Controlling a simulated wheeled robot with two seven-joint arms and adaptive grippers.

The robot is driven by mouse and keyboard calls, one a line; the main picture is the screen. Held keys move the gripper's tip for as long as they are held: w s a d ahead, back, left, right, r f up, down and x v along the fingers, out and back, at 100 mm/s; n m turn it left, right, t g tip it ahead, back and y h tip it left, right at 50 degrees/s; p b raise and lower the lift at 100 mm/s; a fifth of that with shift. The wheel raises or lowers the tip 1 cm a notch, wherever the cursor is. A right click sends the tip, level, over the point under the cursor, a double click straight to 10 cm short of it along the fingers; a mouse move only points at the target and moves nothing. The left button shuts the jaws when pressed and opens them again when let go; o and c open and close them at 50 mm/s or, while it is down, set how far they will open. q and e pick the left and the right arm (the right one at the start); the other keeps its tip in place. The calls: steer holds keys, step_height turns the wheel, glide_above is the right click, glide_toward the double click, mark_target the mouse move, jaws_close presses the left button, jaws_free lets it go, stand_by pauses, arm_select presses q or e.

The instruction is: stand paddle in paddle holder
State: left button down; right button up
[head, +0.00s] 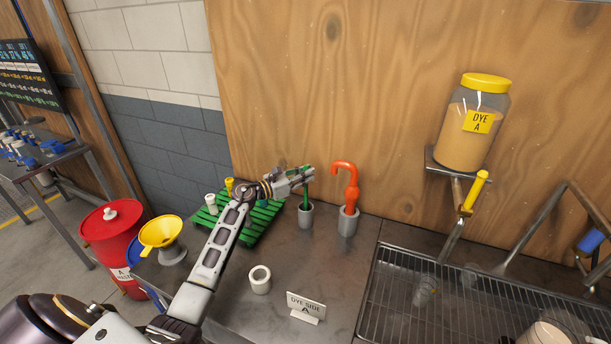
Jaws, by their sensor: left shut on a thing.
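My left gripper (302,178) reaches over the steel table and is shut on the upper end of a thin green paddle (306,197). The paddle is upright, and its lower end goes down into the mouth of a small grey cup-shaped paddle holder (305,216). Whether the paddle touches the bottom of the holder is hidden. My right gripper is not in view.
An orange hooked tool (350,190) stands in another grey holder (347,225) just right. A green rack (262,222) is at left, behind my arm. A white ring (260,279) and a "DYE SIDE A" sign (306,306) stand in front. A metal grate (450,300) lies right.

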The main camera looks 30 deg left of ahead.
arm_select(q)
steer(key=c, duration=1.5)
jaws_free()
steer(key=shift+r, duration=0.1)
steer(key=shift+b+v, duration=1.2)
steer(key=shift+v, duration=4.8)
